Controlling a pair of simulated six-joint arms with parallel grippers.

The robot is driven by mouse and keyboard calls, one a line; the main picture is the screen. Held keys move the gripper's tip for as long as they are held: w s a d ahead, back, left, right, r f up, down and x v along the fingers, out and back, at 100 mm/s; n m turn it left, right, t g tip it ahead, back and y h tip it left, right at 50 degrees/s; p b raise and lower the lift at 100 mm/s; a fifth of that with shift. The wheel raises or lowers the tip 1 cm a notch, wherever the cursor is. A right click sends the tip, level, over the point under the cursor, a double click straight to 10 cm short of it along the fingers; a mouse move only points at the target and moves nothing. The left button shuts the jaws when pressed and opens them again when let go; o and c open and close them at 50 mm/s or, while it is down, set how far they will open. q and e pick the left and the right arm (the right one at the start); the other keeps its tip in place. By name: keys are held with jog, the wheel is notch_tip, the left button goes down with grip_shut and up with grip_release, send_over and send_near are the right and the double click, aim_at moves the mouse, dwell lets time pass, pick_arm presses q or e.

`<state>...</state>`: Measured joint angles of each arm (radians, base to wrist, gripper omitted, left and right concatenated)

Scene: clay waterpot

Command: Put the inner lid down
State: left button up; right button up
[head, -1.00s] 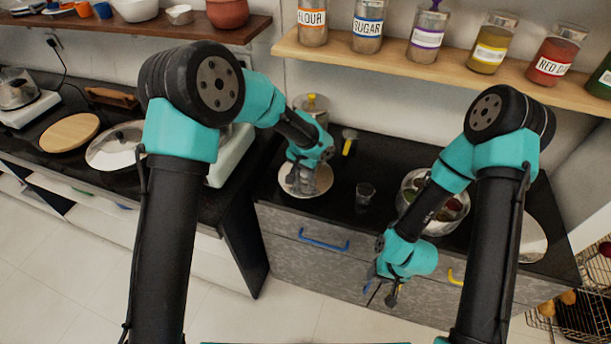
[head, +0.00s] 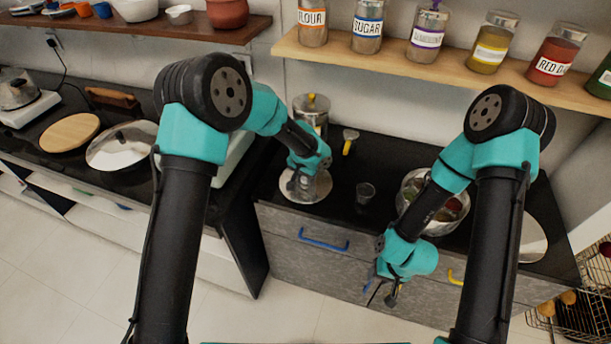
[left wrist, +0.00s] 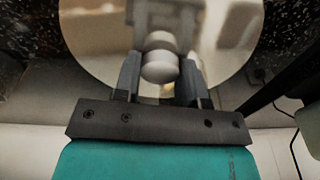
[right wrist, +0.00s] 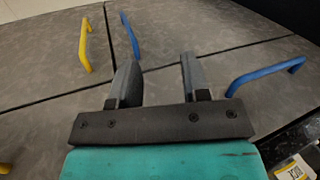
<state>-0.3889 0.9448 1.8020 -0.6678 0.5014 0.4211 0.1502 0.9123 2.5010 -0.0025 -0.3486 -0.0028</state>
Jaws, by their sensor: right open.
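The inner lid appears to be the shiny round disc (head: 322,190) on the dark counter, under my left gripper (head: 305,190). In the left wrist view the lid (left wrist: 90,50) fills the upper middle, with a pale round knob (left wrist: 160,62) at its centre. The fingers of my left gripper (left wrist: 160,75) stand apart on either side of the knob; their spread matches the open right gripper. Whether they touch the knob is hard to tell. My right gripper (head: 388,290) is open and empty in front of the drawers; it also shows in the right wrist view (right wrist: 157,75).
A metal pot (head: 410,195) with food stands right on the counter, a small glass (head: 365,192) left of it. A canister (head: 311,108) and a yellow-handled tool (head: 348,143) stand behind the lid. A shelf of jars (head: 440,62) overhangs the back.

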aim_at(303, 180)
pick_arm(q)
jog(key=o, duration=0.4)
jog(key=shift+o, duration=0.2)
jog(key=shift+r, duration=0.15)
notch_tip(303, 180, up, 12)
jog(key=s, duration=0.1)
jog(key=shift+a, duration=0.4)
jog(key=shift+s, duration=0.1)
